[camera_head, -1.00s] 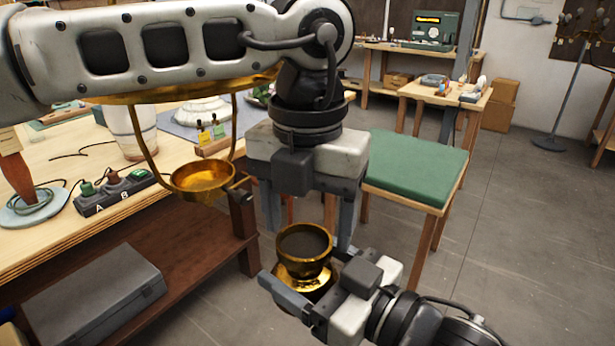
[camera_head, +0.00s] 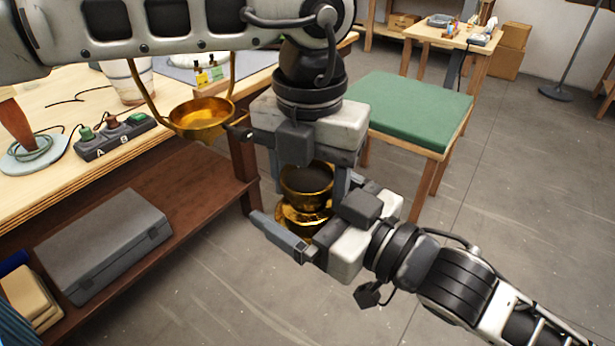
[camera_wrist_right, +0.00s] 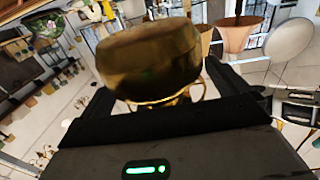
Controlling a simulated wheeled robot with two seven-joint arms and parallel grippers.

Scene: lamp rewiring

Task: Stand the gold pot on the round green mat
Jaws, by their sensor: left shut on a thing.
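The gold pot (camera_head: 307,184) has a round bowl above a wider gold foot and is held upright in the air. My left gripper (camera_head: 308,192) points down from above and is shut on the pot's upper part. My right gripper (camera_head: 300,208) reaches in from the lower right, its fingers spread apart around the pot's lower part. In the right wrist view the pot (camera_wrist_right: 150,62) looms large between the open fingers. I cannot make out a round green mat in the head view.
A gold pan (camera_head: 202,118) hangs at the near edge of the wooden bench (camera_head: 30,200), left of the pot. A power strip (camera_head: 115,137) lies on the bench, and a grey case (camera_head: 105,240) on the shelf below. A green-cushioned stool (camera_head: 410,110) stands behind.

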